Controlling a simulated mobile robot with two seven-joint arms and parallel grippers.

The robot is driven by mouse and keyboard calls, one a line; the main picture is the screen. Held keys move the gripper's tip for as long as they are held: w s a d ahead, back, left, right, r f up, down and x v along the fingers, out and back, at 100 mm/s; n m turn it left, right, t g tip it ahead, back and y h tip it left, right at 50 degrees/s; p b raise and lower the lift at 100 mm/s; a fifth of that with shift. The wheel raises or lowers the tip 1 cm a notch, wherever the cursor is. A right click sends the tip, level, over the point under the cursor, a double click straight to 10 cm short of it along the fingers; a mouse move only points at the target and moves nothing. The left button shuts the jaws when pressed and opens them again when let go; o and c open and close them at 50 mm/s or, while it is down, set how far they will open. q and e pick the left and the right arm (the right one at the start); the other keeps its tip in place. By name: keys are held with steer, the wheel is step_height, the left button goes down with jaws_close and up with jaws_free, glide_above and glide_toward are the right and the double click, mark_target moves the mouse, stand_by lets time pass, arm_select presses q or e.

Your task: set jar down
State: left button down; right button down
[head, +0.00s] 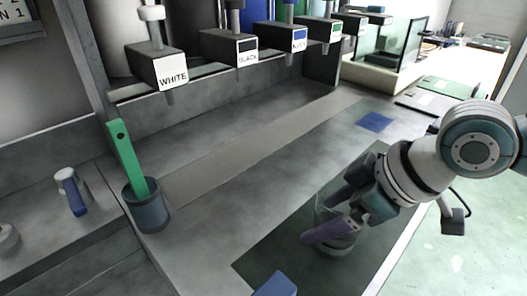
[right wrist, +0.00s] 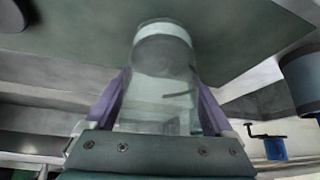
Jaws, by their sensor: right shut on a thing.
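A clear glass jar (head: 338,246) is over the dark mat (head: 275,250) at the lower right of the head view. My right gripper (head: 320,220) comes in from the right and is shut on the jar, one purple finger on each side. The fingers hide part of the jar. In the right wrist view the jar (right wrist: 162,75) fills the space between the fingers, with a pale band near its far end. I cannot tell whether its base touches the mat.
A blue-grey cup (head: 148,212) holding a green strip (head: 125,160) stands at the left. Labelled dispensers (head: 158,68) line the back. A blue square (head: 375,121) lies beyond the mat, and a blue piece (head: 275,285) is at the bottom edge. The counter's middle is clear.

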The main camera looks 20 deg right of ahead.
steer(key=shift+f, duration=0.15)
jaws_free()
steer(key=shift+r, duration=0.25)
steer(key=p+v, duration=0.3)
steer(key=v, duration=0.9)
